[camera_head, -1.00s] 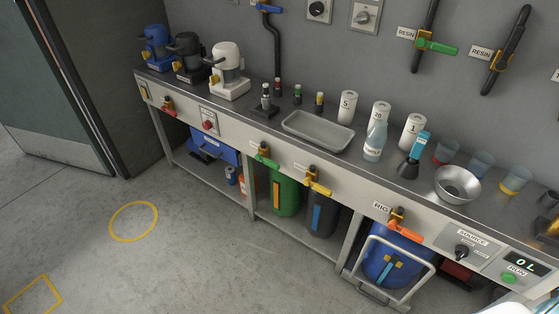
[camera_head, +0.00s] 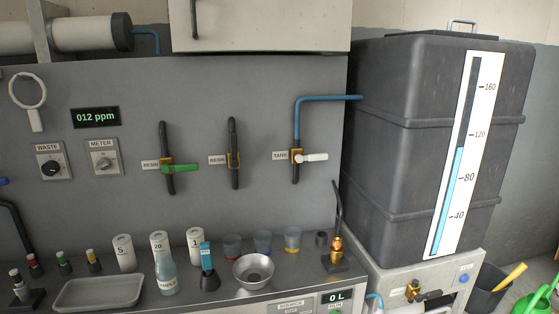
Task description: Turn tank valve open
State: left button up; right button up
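The tank valve (camera_head: 296,158) is on the grey wall panel, beside a label reading TANK (camera_head: 280,155). Its brass body sits on an upright pipe, and its white lever (camera_head: 314,157) points right, crosswise to that pipe. A blue pipe (camera_head: 325,98) runs from the top of the valve to the large dark tank (camera_head: 400,130) on the right. The tank's gauge strip (camera_head: 463,155) shows a blue column up to a little below the 120 mark. Neither of my grippers is in view.
Left of the tank valve are a resin valve with a green lever (camera_head: 181,168) and another resin valve (camera_head: 234,160). Below, the bench holds a metal bowl (camera_head: 253,271), several cups, bottles and a tray (camera_head: 98,293). A brass fitting with a dark tube (camera_head: 337,250) stands near the tank.

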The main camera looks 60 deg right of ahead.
aim_at(299, 158)
jog(key=z, duration=2.2)
